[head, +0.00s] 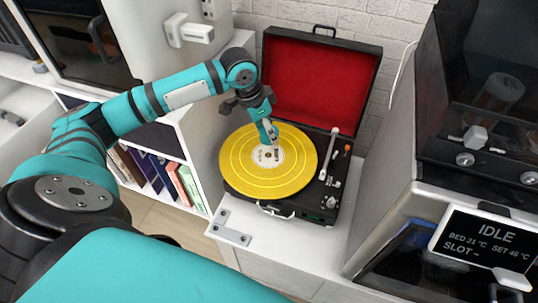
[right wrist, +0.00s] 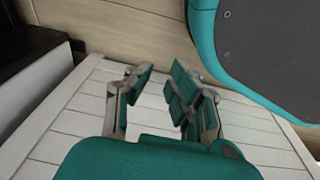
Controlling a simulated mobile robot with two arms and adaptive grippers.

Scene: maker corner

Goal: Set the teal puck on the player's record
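The yellow record (head: 240,173) with a white centre label lies on the record player (head: 308,208), a black case with its red-lined lid open. My left gripper (head: 271,140) is above the record, pointing down, its fingertips near the label. Its fingers look close together, but I cannot tell whether they hold anything. I cannot make out a separate teal puck; the gripper fingers are teal too. My right gripper (right wrist: 161,82) shows in the right wrist view, open and empty above a white slatted surface (right wrist: 65,118).
The white tonearm (head: 328,152) stands along the record's right side. The open lid (head: 318,80) rises behind. A machine with an IDLE display (head: 485,240) is at the right. A shelf of books (head: 165,175) is at the left. A grey plate (head: 232,233) lies in front of the player.

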